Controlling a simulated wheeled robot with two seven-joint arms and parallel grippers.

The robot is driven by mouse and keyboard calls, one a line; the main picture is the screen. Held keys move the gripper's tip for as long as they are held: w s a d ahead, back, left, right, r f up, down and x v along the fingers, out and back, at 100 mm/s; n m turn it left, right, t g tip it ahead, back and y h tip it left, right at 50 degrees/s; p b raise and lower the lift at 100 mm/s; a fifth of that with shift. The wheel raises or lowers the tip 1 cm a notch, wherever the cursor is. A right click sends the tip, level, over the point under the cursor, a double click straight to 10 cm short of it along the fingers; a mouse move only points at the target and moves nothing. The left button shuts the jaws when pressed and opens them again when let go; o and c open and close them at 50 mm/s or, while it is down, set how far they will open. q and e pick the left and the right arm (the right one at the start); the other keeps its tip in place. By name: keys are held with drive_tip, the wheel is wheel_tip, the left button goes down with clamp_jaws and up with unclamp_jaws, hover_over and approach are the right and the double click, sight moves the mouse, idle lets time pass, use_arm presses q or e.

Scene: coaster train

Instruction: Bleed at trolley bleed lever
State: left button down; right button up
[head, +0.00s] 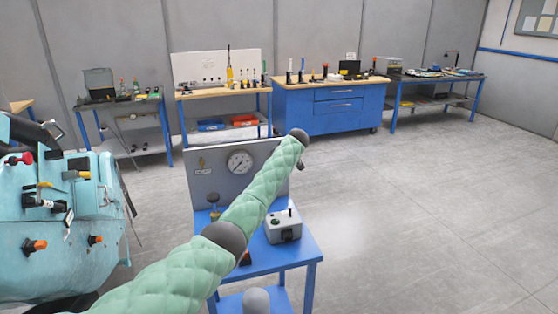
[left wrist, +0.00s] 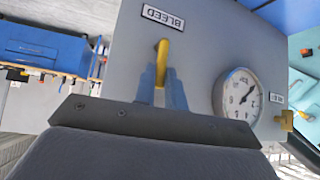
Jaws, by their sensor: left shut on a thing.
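The yellow bleed lever (left wrist: 161,58) shows in the left wrist view just below the upside-down BLEED label (left wrist: 163,17) on a grey panel. My left gripper (left wrist: 164,75) has its two bluish fingers shut on this lever. In the head view the grey panel (head: 206,195) stands on the blue trolley (head: 308,246). My green padded left arm reaches across to the panel's right side and hides the bleed lever there. A round gauge (head: 240,162) is on the panel; it also shows in the left wrist view (left wrist: 240,96). My right gripper is out of view.
A second brass fitting (head: 202,162) with a label is at the panel's left. A grey box (head: 283,226) sits on the trolley top. A turquoise machine (head: 50,240) stands close at left. Benches line the back wall, and the floor at right is clear.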

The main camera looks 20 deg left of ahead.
use_arm(q)
drive_tip(key=c, duration=1.5)
unclamp_jaws()
drive_tip(key=shift+o, duration=0.2)
drive_tip(key=shift+d, duration=0.1)
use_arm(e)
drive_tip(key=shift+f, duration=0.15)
